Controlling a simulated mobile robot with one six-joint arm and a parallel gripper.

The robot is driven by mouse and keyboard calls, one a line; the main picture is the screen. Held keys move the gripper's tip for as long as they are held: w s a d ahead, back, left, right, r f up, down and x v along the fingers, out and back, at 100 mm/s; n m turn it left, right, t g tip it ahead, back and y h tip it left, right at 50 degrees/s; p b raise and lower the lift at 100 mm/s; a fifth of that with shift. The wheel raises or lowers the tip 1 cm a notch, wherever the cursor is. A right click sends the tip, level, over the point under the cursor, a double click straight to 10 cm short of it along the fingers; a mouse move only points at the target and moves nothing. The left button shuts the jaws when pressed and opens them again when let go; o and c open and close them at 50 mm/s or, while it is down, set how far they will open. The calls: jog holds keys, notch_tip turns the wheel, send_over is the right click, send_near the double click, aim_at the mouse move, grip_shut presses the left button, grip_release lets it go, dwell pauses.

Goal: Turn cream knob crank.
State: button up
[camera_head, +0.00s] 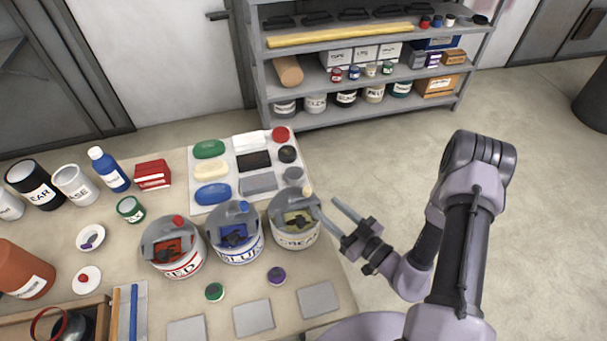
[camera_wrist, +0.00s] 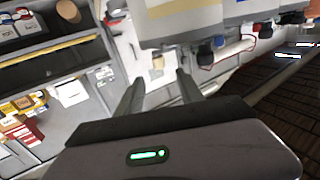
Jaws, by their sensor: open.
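The cream knob (camera_head: 307,191) is a small pale cylinder on the grey crank lid of the cream can (camera_head: 296,238), the rightmost of three lidded cans on the table. My gripper (camera_head: 327,207) is open just right of this can, its two fingers pointing toward the knob. In the wrist view, a small tan cylinder that looks like the cream knob (camera_wrist: 158,62) shows just beyond and between the open fingers (camera_wrist: 160,77). The fingers appear apart from it; exact depth is hard to tell.
The blue can (camera_head: 236,245) with a blue knob and the red can (camera_head: 175,262) with a red knob stand left of the cream can. A grey square plate (camera_head: 318,299) lies in front. A loaded shelf (camera_head: 330,122) stands behind. Open floor (camera_head: 400,150) lies right of the table.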

aim_at(300, 195)
jog(key=b+x, duration=0.1)
jog(key=x, duration=1.1)
jog(key=shift+w+a, duration=0.2)
jog(key=shift+w, duration=0.05)
jog(key=shift+c, duration=0.2)
grip_shut()
